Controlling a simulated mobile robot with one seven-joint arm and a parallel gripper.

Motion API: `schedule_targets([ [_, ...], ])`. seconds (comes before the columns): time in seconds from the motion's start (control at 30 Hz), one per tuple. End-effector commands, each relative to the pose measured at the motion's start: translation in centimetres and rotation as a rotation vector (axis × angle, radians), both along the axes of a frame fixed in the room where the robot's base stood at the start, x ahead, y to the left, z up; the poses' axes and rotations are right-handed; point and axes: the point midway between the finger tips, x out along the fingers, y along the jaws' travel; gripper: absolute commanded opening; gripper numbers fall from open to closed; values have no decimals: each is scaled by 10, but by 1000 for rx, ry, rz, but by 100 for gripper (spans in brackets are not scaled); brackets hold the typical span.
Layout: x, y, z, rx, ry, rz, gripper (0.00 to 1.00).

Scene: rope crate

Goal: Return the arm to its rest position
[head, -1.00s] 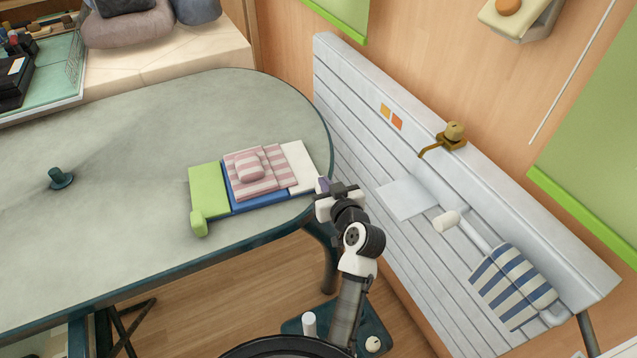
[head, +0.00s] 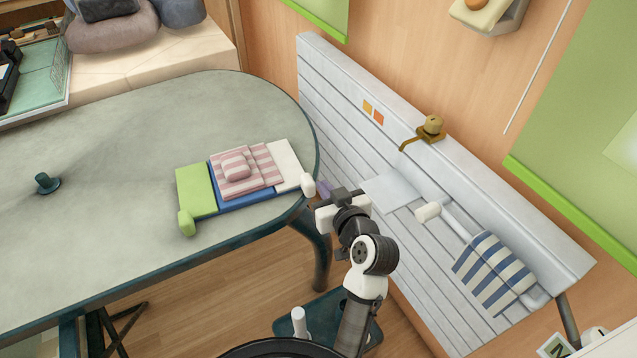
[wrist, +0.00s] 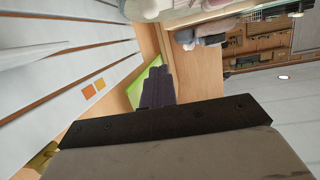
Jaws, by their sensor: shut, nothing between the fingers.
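My gripper (head: 323,188) is shut and empty, with its dark purple fingers together. In the head view it shows just right of the table's rounded end, beside a white knob (head: 308,185), with a small gap in the picture. In the wrist view the closed fingers (wrist: 155,88) point away, with nothing between them. My arm reaches up from the bottom of the head view, bent at its joints.
A grey-green table (head: 110,140) holds a green, blue and white folded piece (head: 195,190) with a pink striped cloth (head: 240,168), and a dark peg (head: 45,183). A slatted white panel (head: 340,130) with a striped cloth (head: 495,272) stands close on the right.

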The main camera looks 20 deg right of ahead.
Motion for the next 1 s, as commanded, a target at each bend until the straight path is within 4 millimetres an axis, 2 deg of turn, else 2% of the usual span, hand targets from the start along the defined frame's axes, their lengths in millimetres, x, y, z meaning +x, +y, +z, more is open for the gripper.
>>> schedule_targets([
  [0.1,-7,0,1,0,2,1,0],
  [0.33,-9,0,2,0,1,2,0],
  [0.47,11,22,23,-10,-56,27,0],
  [0.57,37,62,59,-19,-157,66,0],
  [0.63,54,99,91,-19,-251,103,0],
  [0.73,67,158,142,-5,-396,161,0],
  [0.87,60,235,206,40,-588,247,0],
  [1.0,26,313,272,119,-798,350,0],
])
